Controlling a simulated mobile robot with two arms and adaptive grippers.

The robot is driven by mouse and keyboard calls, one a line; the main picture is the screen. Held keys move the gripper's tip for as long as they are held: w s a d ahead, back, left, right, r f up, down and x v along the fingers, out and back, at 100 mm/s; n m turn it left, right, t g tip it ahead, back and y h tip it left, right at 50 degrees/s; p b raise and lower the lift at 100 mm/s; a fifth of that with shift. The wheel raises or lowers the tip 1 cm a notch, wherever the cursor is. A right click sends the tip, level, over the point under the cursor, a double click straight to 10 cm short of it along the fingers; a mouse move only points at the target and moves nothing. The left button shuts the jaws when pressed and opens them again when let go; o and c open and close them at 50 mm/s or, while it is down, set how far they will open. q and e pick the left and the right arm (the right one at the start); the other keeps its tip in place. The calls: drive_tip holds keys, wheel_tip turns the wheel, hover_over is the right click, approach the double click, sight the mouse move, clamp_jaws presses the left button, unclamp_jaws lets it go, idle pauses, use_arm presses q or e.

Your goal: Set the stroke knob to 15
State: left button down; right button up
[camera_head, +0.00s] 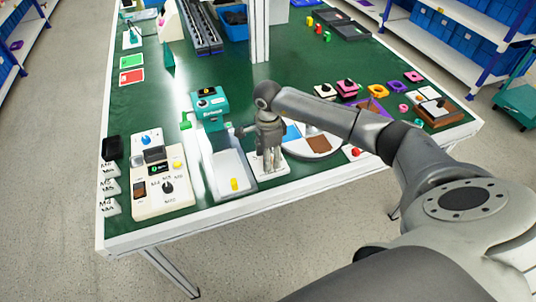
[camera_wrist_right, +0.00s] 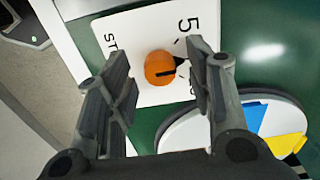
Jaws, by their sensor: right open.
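The stroke knob, an orange round knob (camera_wrist_right: 158,70) with a black pointer mark, sits on a white plate (camera_wrist_right: 140,30) in the right wrist view. Its pointer faces right in that view. A "5" and the letters "ST" show on the plate; another label is partly hidden by a finger. My right gripper (camera_wrist_right: 157,62) is open, its fingers on either side of the knob; I cannot tell whether they touch it. In the head view my right gripper (camera_head: 270,168) hangs over the white plate (camera_head: 283,166) and hides the knob. My left gripper is not in view.
A coloured disc (camera_head: 316,147) lies right of the plate. A teal machine (camera_head: 209,108) with a white tray (camera_head: 228,172) stands left, beside a control panel (camera_head: 162,189). Several small knob units lie further right.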

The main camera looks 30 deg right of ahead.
drive_tip(key=shift+f, duration=0.1)
drive_tip(key=c, duration=1.1)
drive_tip(key=shift+o, duration=0.2)
drive_tip(key=m+b, duration=0.1)
drive_tip(key=m, duration=0.3)
drive_tip(key=shift+m+b, duration=0.55)
drive_tip(key=shift+m, duration=1.95)
drive_tip(key=o, duration=1.1)
drive_tip(key=shift+c, duration=0.2)
